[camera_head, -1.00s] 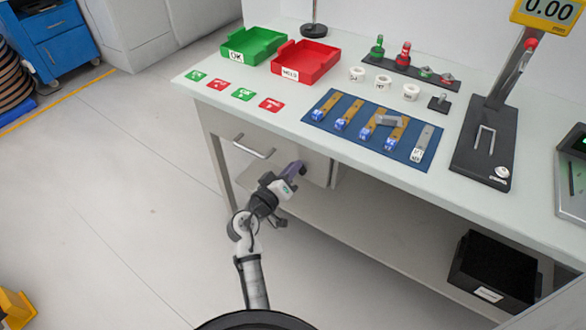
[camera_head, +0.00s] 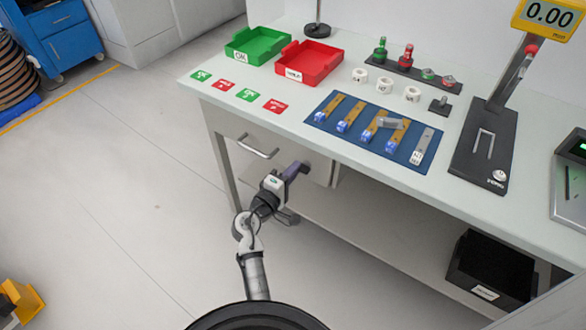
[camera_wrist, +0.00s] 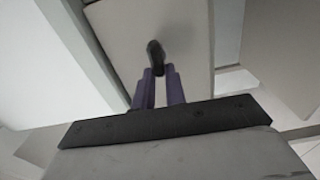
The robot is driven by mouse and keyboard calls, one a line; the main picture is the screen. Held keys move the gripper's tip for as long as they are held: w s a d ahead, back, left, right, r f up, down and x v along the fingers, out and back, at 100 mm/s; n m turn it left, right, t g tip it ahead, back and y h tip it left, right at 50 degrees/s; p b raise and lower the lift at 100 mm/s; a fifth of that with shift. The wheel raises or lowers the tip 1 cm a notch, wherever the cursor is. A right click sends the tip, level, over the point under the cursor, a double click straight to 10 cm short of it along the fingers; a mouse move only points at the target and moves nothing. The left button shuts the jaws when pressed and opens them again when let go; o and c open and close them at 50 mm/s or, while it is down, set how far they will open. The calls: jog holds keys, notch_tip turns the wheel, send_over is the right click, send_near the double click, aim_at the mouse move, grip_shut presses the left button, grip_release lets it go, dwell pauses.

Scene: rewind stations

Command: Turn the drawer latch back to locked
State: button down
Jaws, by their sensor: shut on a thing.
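The drawer latch (camera_wrist: 155,52) is a small dark knob on the pale drawer front, seen in the wrist view. It stands upright in that picture. My gripper (camera_wrist: 159,74) has its two purple fingers closed on the latch's lower part, one on each side. In the head view my gripper (camera_head: 301,167) reaches the right part of the drawer front (camera_head: 270,158) under the table, and the latch is hidden there behind the fingers. The drawer looks shut, and its metal bar handle (camera_head: 258,148) is left of my gripper.
The tabletop (camera_head: 345,158) overhangs just above my gripper. On it are a green tray (camera_head: 257,43), a red tray (camera_head: 309,64) and a blue mat (camera_head: 375,130) with several strips. A black bin (camera_head: 490,268) sits on the lower shelf.

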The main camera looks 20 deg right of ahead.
jog(key=shift+n, duration=0.3)
jog(key=c, duration=1.4)
grip_release()
jog(key=shift+c, duration=0.2)
jog(key=b+v, duration=0.2)
jog(key=v, duration=1.1)
jog(key=shift+s+a+b, duration=0.25)
jog(key=shift+a+b, duration=0.05)
jog(key=shift+b, duration=0.1)
